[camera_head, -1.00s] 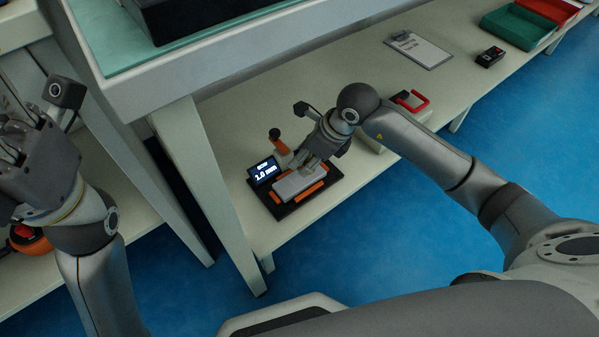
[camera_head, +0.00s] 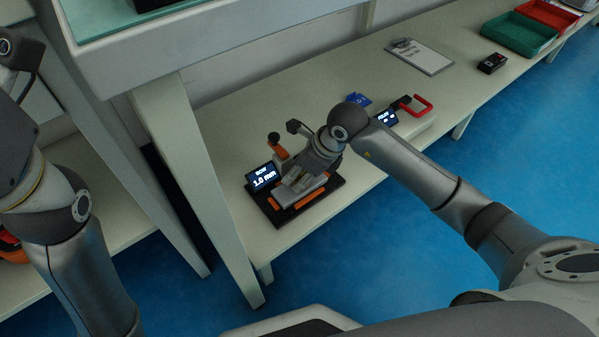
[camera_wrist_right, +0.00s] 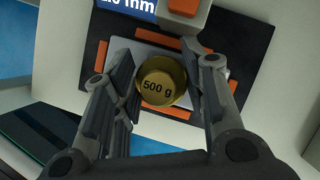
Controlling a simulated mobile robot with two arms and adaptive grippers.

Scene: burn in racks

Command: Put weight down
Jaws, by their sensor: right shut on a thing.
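The brass weight marked "500 g" (camera_wrist_right: 162,84) is between the fingers of my right gripper (camera_wrist_right: 165,88), which is shut on it. In the head view my right gripper (camera_head: 298,180) points down over a black device with orange blocks and a pale plate (camera_head: 285,200). Its display (camera_head: 263,176) reads 1.0 mm. In the right wrist view the pale plate (camera_wrist_right: 150,50) lies beneath the weight. I cannot tell whether the weight touches it. My left arm is at the left edge, its gripper out of view.
A box with a red handle (camera_head: 420,105) and a small display stands behind my right arm. A clipboard (camera_head: 420,56), a small black device (camera_head: 492,63) and a green tray (camera_head: 520,35) lie further right. A table leg (camera_head: 190,170) stands left of the black device.

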